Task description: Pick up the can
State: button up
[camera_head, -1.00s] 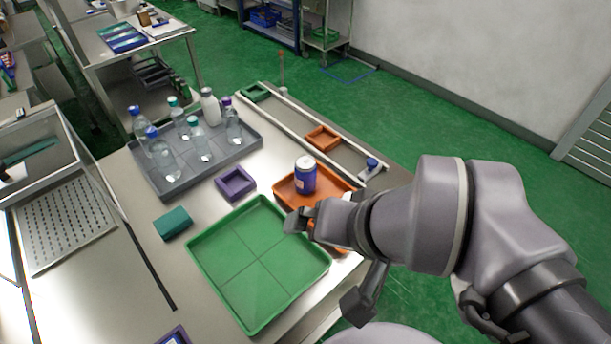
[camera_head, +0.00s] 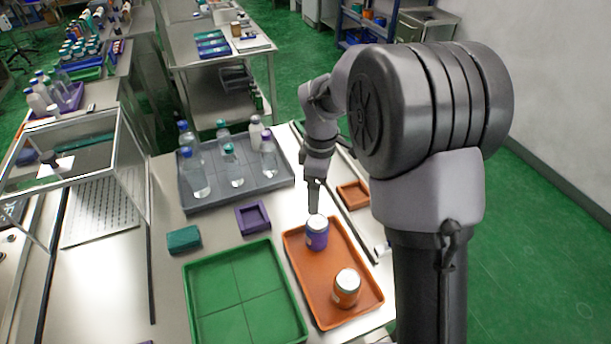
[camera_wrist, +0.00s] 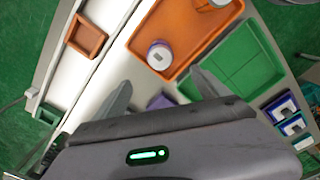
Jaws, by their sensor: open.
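Two cans with white lids stand upright in the orange tray (camera_head: 294,262). The farther can is blue-purple (camera_head: 317,232); the nearer can is orange (camera_head: 346,290). My gripper (camera_head: 315,207) points down just behind the blue-purple can, and its tip overlaps the tray's far edge in the head view. The blue-purple can (camera_wrist: 160,55) lies ahead of the gap, apart from the fingers. The other can is partly cut off at the wrist view's top edge.
A green divided tray (camera_head: 245,295) lies left of the orange tray. A small purple tray (camera_head: 253,218), a teal block (camera_head: 184,239) and a grey tray (camera_head: 205,205) of bottles are further left and back. A small brown tray (camera_head: 353,195) lies to the right.

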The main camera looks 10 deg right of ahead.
aim_at(316, 221)
notch_tip(316, 221, down, 13)
jog(key=b, duration=0.5)
jog(key=shift+a, duration=0.15)
jog(key=f+b, duration=0.2)
jog(key=f, duration=0.1)
jog(key=f+b, duration=0.1)
jog(key=f, duration=0.1)
jog(key=shift+s+d+f, duration=0.1)
jog(key=shift+d+f, duration=0.05)
jog(key=shift+d, duration=0.15)
jog(key=shift+r, duration=0.2)
grip_shut()
